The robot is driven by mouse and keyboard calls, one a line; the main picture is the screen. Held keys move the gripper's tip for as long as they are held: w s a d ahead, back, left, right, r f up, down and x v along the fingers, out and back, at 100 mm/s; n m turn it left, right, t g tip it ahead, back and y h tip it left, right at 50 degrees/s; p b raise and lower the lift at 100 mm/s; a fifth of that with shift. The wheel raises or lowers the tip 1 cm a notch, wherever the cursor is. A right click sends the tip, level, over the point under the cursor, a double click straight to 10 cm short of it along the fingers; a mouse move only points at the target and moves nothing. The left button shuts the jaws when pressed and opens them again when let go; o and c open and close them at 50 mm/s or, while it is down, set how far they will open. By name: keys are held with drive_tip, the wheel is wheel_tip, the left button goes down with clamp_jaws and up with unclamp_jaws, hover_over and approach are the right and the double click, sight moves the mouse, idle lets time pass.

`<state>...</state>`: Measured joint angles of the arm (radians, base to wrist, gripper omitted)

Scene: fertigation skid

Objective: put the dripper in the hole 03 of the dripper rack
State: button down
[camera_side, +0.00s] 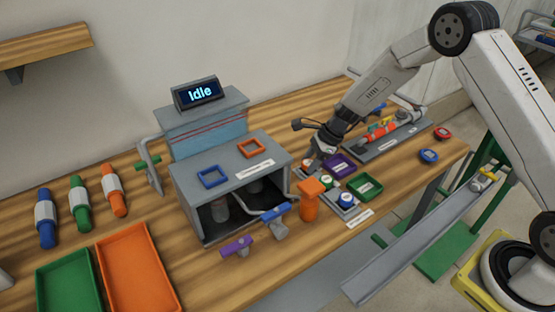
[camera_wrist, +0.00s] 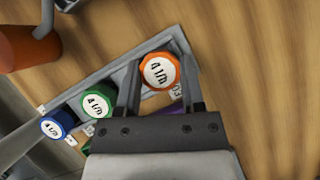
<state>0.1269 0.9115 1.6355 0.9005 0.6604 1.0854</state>
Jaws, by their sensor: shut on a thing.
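The dripper rack (camera_side: 350,212) is a narrow grey tray on the wooden bench, and it also shows in the wrist view (camera_wrist: 178,40). A blue dripper (camera_wrist: 57,124) and a green dripper (camera_wrist: 97,104) sit in it. My gripper (camera_wrist: 157,82) is shut on an orange dripper (camera_wrist: 159,70) with a white "4 l/h" top. That dripper is at the rack's far end, in line with the other two, and shows beside my gripper (camera_side: 313,164) in the side view. The fingers hide its lower part, so I cannot tell whether it is seated. A label beside it is partly covered.
A purple tray (camera_side: 340,154) and a green tray (camera_side: 365,187) lie close beside the rack. An orange post-like part (camera_side: 310,204) stands on its other side, near the grey machine (camera_side: 185,190). A grey stand with an orange tube (camera_side: 382,130) lies behind.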

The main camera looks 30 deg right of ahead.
drive_tip(key=shift+c, duration=1)
unclamp_jaws()
drive_tip(key=shift+f, duration=0.1)
drive_tip(key=v, duration=1.2)
drive_tip(key=shift+r, duration=0.2)
drive_tip(key=shift+s+a, duration=0.1)
drive_tip(key=s+a+r+n+h, duration=0.1)
drive_tip(key=s+n+h, duration=0.1)
drive_tip(key=s+n, duration=0.8)
drive_tip(key=s+a+n+h, duration=0.2)
drive_tip(key=s+n+h, duration=0.1)
drive_tip(key=s+n, duration=0.7)
drive_tip(key=shift+s+a+r+n+h, duration=0.2)
drive_tip(key=shift+s+r+n+h, duration=0.15)
drive_tip(key=shift+n, duration=0.85)
